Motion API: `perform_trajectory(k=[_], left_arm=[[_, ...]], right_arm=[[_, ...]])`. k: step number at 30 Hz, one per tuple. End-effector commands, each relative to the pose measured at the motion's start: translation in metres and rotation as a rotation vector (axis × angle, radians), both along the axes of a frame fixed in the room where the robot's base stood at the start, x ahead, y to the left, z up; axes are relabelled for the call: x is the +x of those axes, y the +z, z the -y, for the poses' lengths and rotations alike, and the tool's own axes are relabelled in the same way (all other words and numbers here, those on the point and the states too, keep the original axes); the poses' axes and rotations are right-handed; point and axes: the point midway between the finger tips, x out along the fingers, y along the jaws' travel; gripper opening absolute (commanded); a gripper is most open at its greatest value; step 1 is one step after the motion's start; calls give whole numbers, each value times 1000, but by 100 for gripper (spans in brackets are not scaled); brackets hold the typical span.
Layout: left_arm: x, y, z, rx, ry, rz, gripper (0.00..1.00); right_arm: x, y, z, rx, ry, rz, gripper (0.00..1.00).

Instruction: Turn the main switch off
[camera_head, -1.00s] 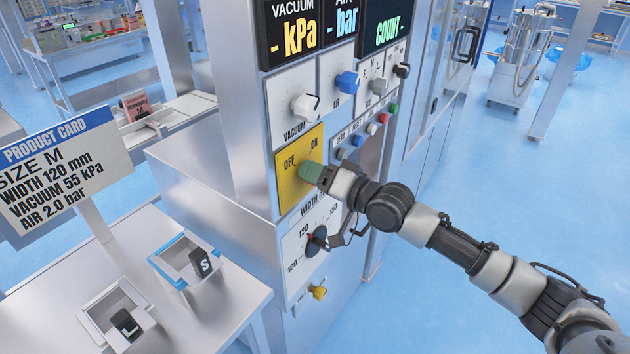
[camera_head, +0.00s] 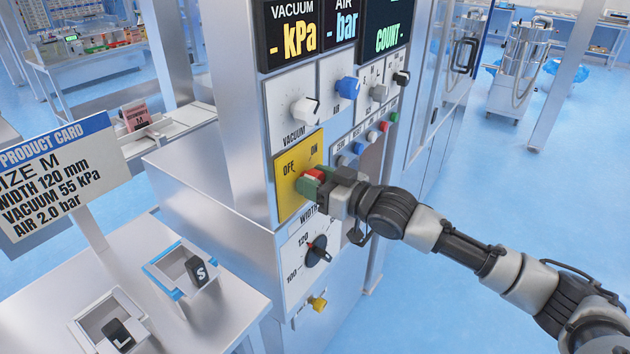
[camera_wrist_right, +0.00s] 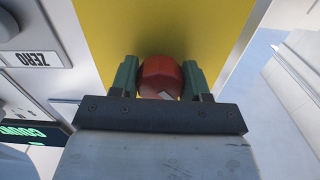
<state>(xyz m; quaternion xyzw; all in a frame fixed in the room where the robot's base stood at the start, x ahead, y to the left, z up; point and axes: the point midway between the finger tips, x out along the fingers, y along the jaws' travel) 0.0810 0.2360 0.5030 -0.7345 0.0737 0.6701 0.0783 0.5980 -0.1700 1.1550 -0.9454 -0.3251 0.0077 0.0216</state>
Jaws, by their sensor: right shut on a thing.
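The main switch (camera_head: 313,174) is a red knob on a yellow plate (camera_head: 289,197) marked OFF at left and ON at right. My right gripper (camera_head: 312,181) is at the plate, its green fingers on either side of the knob. In the right wrist view the red knob (camera_wrist_right: 160,77) sits between the two green fingertips (camera_wrist_right: 160,80), and a pale mark shows at its lower edge. The right gripper is shut on the knob. Which label the knob points to is hard to tell. My left gripper is not in view.
The vacuum knob (camera_head: 305,110) and air knob (camera_head: 347,90) are above, and small buttons (camera_head: 371,137) to the right. The width dial (camera_head: 318,251) and a yellow knob (camera_head: 318,303) are below. A product card (camera_head: 60,165) and two bins stand at left.

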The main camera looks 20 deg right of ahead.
Motion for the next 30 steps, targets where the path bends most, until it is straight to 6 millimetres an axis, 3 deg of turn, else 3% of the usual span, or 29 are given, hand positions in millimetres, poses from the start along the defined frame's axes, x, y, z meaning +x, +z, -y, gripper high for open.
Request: perform_trajectory(k=[20,21,24,26,30], left_arm=[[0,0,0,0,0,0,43],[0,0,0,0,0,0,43],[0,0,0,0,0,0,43],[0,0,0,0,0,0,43],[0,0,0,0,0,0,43]], right_arm=[[0,0,0,-51,-1,40,22],[0,0,0,-51,-1,40,49],[0,0,0,-50,0,39,64],[0,0,0,-50,0,39,72],[0,0,0,-49,0,38,72]])
